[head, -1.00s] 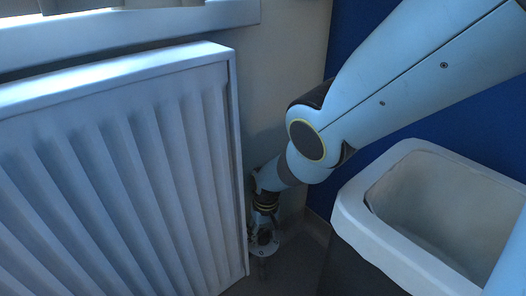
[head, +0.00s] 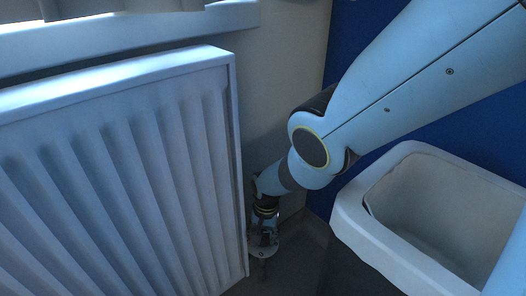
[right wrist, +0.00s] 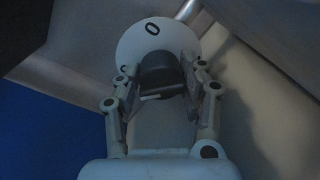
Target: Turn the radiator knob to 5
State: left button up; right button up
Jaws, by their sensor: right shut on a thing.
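The radiator (head: 120,175) is a white ribbed panel filling the left of the head view. The radiator knob (right wrist: 157,68) shows in the right wrist view as a dark grip in front of a white round dial (right wrist: 136,44). The dial has a "0" near its top and another dark mark at its lower left, too cut off to read. My right gripper (right wrist: 163,84) is shut on the knob, one finger at each side. In the head view this gripper (head: 262,268) is low beside the radiator's right edge, and my wrist hides the knob. My left gripper is out of view.
A white-rimmed bin (head: 348,216) stands to the right, close under my right arm. A blue wall panel (head: 345,50) is behind it. A window sill (head: 150,32) runs above the radiator. The gap between radiator and bin is narrow.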

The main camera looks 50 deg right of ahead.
aim_at(265, 231)
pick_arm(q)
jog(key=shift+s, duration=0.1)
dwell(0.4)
pick_arm(e)
jog(key=o, duration=1.2)
jog(key=shift+c, duration=0.2)
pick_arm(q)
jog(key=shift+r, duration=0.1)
pick_arm(e)
jog(key=n, duration=0.3)
jog(key=shift+n, duration=0.4)
jog(key=n, duration=0.3)
jog(key=shift+b, duration=0.3)
jog(key=shift+n+y, duration=0.3)
jog(key=shift+n, duration=0.1)
jog(key=r+p, duration=0.2)
jog(key=r, duration=0.1)
jog(key=r+p, duration=0.6)
jog(key=r, duration=0.1)
jog(key=shift+d, duration=0.25)
jog(key=shift+s+r+p, duration=0.1)
jog(key=shift+r+p, duration=0.3)
jog(key=shift+p, duration=0.15)
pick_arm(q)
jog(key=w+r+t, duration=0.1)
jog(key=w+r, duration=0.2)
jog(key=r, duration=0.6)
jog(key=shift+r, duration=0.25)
